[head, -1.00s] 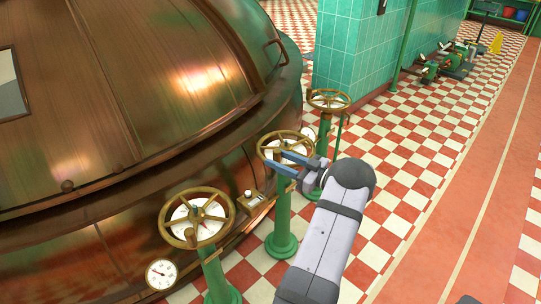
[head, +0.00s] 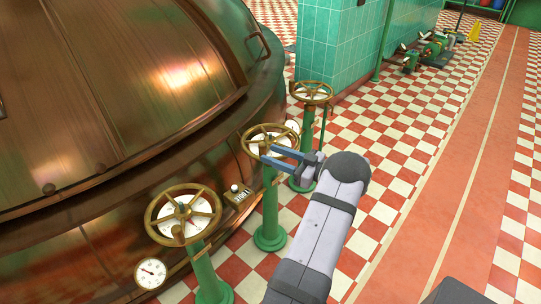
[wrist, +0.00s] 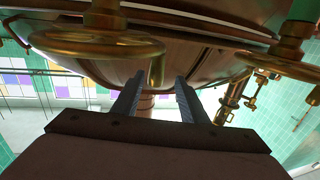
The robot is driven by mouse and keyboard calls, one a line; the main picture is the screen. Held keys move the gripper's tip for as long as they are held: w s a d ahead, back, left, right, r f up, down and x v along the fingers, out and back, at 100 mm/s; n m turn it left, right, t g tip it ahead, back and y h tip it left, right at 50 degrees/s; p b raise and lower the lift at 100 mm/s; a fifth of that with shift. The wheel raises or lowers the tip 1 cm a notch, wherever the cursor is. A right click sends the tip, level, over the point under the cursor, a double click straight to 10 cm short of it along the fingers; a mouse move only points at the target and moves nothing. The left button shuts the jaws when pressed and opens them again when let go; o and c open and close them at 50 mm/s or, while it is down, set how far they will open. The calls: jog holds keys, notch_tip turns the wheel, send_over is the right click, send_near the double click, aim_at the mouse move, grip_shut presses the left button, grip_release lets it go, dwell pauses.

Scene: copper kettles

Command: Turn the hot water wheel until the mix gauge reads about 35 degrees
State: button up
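Three brass hand wheels on green posts stand along the copper kettle: a near wheel (head: 183,187), a middle wheel (head: 270,126) and a far wheel (head: 311,84). I cannot tell which is the hot water wheel. My gripper (head: 267,155) is open at the front rim of the middle wheel. In the wrist view its two fingers (wrist: 157,98) are apart, with a brass peg (wrist: 157,68) beyond the gap between their tips. I cannot tell whether they touch it. A round white gauge (head: 150,272) sits low at left; its reading and label are too small to read.
The copper kettle (head: 100,90) fills the left side. A small brass box with a pale knob (head: 237,193) sits between the near and middle wheels. Another dial (head: 292,127) shows partly behind the middle wheel. Checkered floor (head: 390,150) lies open to the right.

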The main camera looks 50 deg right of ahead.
jog(key=s+d, duration=0.3)
jog(key=s, duration=0.2)
jog(key=shift+s+b, duration=0.25)
jog(key=shift+b, duration=0.2)
dwell(0.9)
